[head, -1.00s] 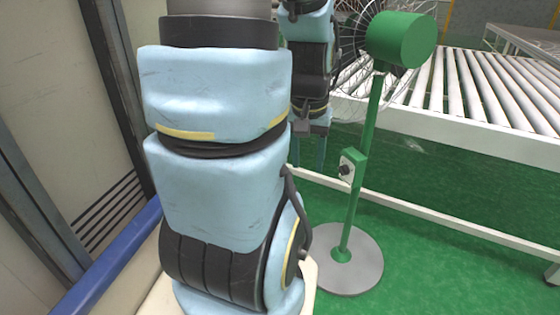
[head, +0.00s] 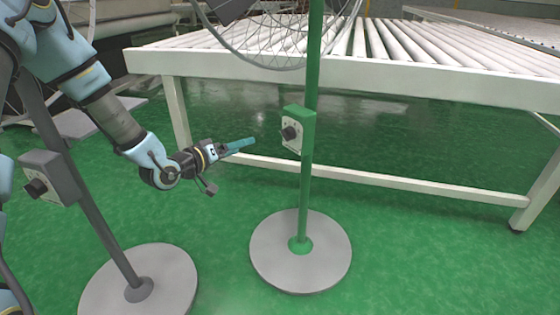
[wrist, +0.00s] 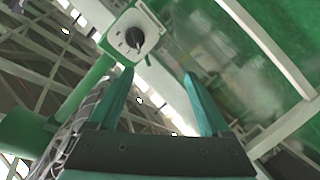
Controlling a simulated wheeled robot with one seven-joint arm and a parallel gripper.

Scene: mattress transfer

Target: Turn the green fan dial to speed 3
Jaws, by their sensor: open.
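The green fan stands at the centre of the head view, with a green pole (head: 309,180) on a round grey base (head: 300,252). Its control box has a white face with a dark dial (head: 289,133). The dial also shows in the wrist view (wrist: 134,38), its pointer hard to read against the marks. My gripper (head: 252,142) is to the left of the dial, with teal fingers pointing toward it and a gap between. In the wrist view my gripper (wrist: 158,75) has its two fingers apart and nothing between them. The fan head is cut off at the top.
A grey fan pole (head: 100,220) with its own control box and dial (head: 36,188) stands at the left, close to my arm. A white roller conveyor (head: 400,75) runs behind the green fan. Green floor is clear to the right of the fan base.

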